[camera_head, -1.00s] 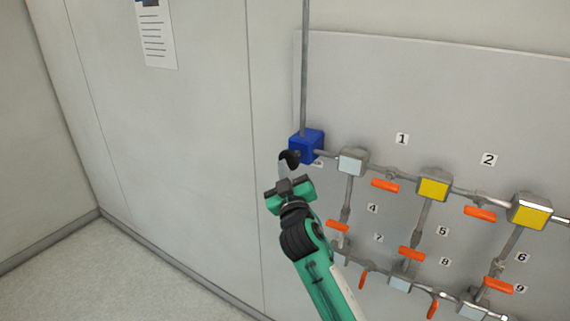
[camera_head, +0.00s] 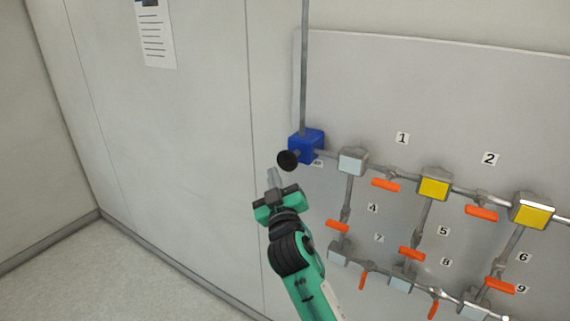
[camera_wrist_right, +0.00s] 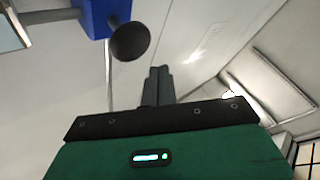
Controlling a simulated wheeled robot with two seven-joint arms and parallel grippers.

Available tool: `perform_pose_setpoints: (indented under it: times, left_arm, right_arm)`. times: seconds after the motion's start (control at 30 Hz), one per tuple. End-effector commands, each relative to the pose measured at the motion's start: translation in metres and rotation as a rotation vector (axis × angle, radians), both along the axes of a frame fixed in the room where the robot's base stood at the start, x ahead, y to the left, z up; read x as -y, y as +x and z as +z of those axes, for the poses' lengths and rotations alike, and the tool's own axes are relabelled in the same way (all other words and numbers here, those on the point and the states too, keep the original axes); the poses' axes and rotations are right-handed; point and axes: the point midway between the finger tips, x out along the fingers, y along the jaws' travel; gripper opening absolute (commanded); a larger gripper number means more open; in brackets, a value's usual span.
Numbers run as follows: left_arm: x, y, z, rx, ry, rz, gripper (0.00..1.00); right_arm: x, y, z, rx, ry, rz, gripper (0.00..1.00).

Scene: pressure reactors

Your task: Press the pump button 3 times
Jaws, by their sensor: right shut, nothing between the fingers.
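The pump is a blue box (camera_head: 306,146) on the wall panel, with a round black button (camera_head: 288,161) sticking out of its front. In the right wrist view the black button (camera_wrist_right: 130,41) and the blue box (camera_wrist_right: 95,15) show at the upper left. My right gripper (camera_head: 273,176) is just below and left of the button in the head view, fingers pointing up, apart from it. In the wrist view its fingers (camera_wrist_right: 158,85) are together and empty, with a gap to the button. My left gripper is not in view.
A grey panel (camera_head: 430,90) on the right carries pipes, orange valve handles (camera_head: 385,185), yellow boxes (camera_head: 434,188) and number labels. A grey vertical pipe (camera_head: 304,70) rises from the pump.

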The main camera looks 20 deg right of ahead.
Motion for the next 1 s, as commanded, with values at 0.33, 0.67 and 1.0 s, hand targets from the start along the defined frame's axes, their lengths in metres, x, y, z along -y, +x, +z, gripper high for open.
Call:
perform_pose_setpoints:
  times: [0.33, 0.67, 1.0]
  left_arm:
    - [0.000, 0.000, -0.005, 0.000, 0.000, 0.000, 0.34]
    - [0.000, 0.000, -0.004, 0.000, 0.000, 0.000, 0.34]
    - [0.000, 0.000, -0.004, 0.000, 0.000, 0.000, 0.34]
  right_arm:
    - [-0.020, -0.016, 0.000, -0.002, 0.001, -0.001, 0.00]
    - [-0.020, -0.016, 0.000, -0.001, 0.000, 0.000, 0.00]
    - [-0.020, -0.015, 0.000, 0.000, 0.000, -0.001, 0.00]
